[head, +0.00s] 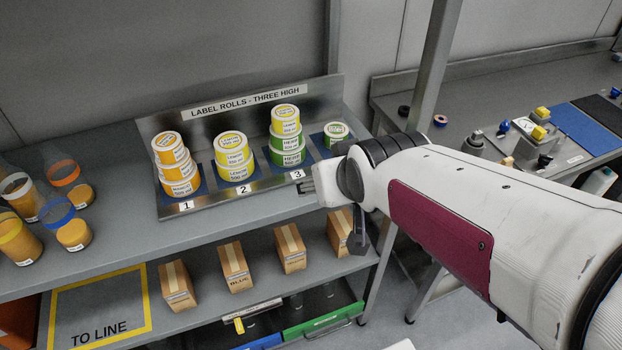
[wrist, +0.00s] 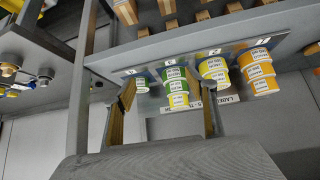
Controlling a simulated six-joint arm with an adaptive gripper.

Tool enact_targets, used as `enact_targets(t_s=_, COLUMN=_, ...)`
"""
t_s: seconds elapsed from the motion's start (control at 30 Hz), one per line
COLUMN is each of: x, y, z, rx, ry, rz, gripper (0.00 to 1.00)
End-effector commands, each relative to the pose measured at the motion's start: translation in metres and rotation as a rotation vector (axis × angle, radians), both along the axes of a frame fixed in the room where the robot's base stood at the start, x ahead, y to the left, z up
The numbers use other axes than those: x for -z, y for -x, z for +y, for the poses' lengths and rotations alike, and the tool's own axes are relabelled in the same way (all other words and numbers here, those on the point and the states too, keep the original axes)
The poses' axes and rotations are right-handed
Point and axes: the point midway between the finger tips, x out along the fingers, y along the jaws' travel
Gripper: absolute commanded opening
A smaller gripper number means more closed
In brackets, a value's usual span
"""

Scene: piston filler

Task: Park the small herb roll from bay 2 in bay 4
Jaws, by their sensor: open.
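The small herb roll (head: 336,132), white with a green label, sits alone in the rightmost bay, bay 4, beside the bay 3 stack. It also shows in the wrist view (wrist: 141,86), partly behind one finger. Bay 2 holds a stack of yellow lemon rolls (head: 235,165) with no green roll on it. My gripper (wrist: 168,92) is open and empty, with its fingers spread apart in the wrist view. In the head view it is mostly hidden by my arm, which also covers the front of bay 4.
Bay 3 holds green herb rolls (head: 288,153) with a small lemon roll (head: 286,117) on top. Bay 1 holds three orange mango rolls (head: 173,160). The steel rack (head: 150,128) has a raised back. Cartons (head: 234,265) stand on the shelf below; cups (head: 73,233) stand left.

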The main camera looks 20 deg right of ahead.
Motion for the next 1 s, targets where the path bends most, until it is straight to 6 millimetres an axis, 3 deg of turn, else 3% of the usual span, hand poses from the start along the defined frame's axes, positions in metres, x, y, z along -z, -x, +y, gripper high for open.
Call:
enact_targets(t_s=0.5, x=-0.013, y=0.119, z=0.036, rx=-0.084, ry=-0.025, rz=0.204, gripper=0.56)
enact_targets(t_s=0.7, x=-0.013, y=0.137, z=0.040, rx=-0.096, ry=-0.028, rz=0.239, gripper=0.56)
enact_targets(t_s=1.0, x=-0.013, y=0.139, z=0.040, rx=-0.097, ry=-0.029, rz=0.242, gripper=0.56)
